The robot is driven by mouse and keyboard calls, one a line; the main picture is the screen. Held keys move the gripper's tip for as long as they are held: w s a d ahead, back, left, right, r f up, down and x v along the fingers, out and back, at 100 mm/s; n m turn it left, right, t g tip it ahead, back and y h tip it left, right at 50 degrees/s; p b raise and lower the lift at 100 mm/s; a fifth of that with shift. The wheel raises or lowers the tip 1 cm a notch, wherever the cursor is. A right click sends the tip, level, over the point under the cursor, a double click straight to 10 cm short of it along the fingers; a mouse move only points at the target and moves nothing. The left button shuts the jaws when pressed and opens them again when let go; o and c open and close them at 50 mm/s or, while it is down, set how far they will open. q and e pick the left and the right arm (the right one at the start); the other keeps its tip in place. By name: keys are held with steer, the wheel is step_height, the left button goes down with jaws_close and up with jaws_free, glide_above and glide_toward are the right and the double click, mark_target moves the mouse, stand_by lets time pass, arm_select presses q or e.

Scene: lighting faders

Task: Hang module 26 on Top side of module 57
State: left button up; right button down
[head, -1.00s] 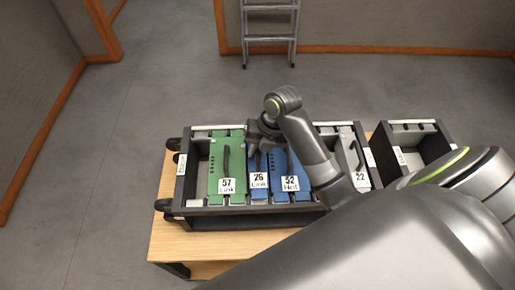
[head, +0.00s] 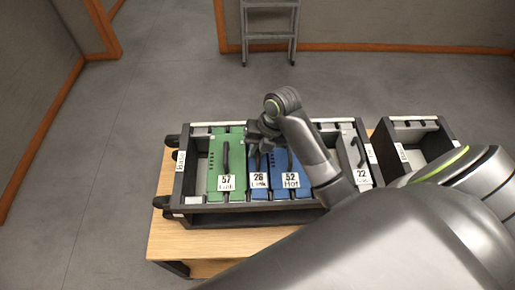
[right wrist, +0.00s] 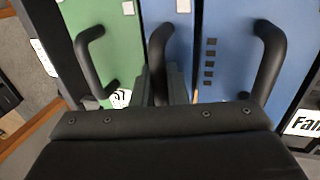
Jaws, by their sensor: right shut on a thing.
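Module 57 (head: 233,150) is a green panel with a black handle, lying in the case with its label at the near end. Module 26 (head: 258,180) is a narrow blue panel directly right of it, beside the wider blue module 52. My right gripper (head: 263,147) is over the upper part of module 26, partly covering it. In the right wrist view its fingers (right wrist: 162,85) are shut on the black handle of the blue panel (right wrist: 181,38) between the green one and the wider blue one. My left gripper is out of view.
The dark case (head: 245,215) stands on a wooden table (head: 200,240). Module 52 (head: 290,181) is close on the right, and grey module 22 (head: 361,176) is farther right. A second dark case (head: 390,135) stands at the right. A ladder (head: 268,45) stands behind.

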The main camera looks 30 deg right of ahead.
steer(key=shift+f, duration=0.25)
steer(key=c, duration=1.4)
jaws_free()
steer(key=shift+o, duration=0.3)
steer(key=shift+f, duration=0.15)
steer(key=v, duration=0.6)
steer(key=a+p+v, duration=0.1)
steer(key=p+v, duration=1.4)
steer(key=v, duration=0.3)
steer(key=shift+w+a+r, duration=0.3)
steer(key=shift+a+r, duration=0.05)
steer(key=shift+r, duration=0.1)
